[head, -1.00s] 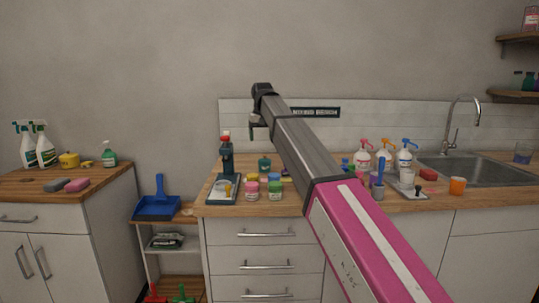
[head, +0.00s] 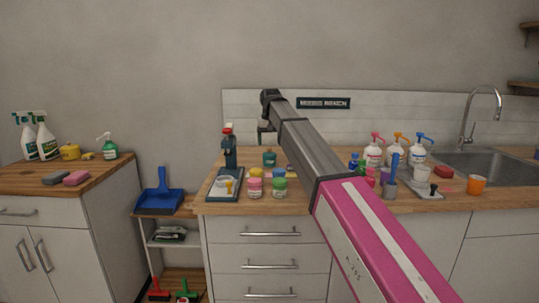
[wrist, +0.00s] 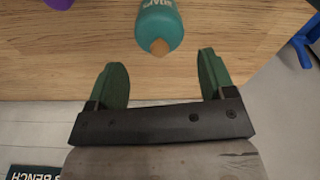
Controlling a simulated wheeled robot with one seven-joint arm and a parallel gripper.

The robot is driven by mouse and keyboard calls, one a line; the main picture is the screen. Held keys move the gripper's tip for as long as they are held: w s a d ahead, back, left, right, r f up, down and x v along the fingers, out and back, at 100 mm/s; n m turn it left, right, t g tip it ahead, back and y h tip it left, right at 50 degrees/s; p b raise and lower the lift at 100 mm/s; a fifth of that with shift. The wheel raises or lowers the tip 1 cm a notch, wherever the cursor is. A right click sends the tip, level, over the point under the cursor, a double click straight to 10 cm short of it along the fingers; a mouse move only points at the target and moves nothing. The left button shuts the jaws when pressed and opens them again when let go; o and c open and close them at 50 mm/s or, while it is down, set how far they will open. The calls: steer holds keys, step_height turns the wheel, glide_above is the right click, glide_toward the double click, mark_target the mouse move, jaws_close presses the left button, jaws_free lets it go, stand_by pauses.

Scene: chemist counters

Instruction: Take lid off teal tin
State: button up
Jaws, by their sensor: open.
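The teal tin (head: 269,159) stands on the wooden counter near the wall, behind several small coloured jars. In the wrist view the teal tin (wrist: 160,22) is at the top edge, with pale lettering on its side and a tan knob (wrist: 160,46) toward my gripper. My gripper (wrist: 162,60) is open and empty, its two green fingers apart, one to each side of the knob in the picture. They do not appear to touch the tin. In the head view my gripper (head: 266,134) hangs above the tin, partly hidden by my arm.
Pump bottles (head: 396,150) and a blue-handled tool (head: 391,175) are to the right. The tiled wall is close behind.

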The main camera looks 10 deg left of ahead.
mark_target(269, 149)
steer(key=f, duration=0.4)
steer(key=shift+w+a+f, duration=0.1)
steer(key=shift+w, duration=0.15)
steer(key=c, duration=1)
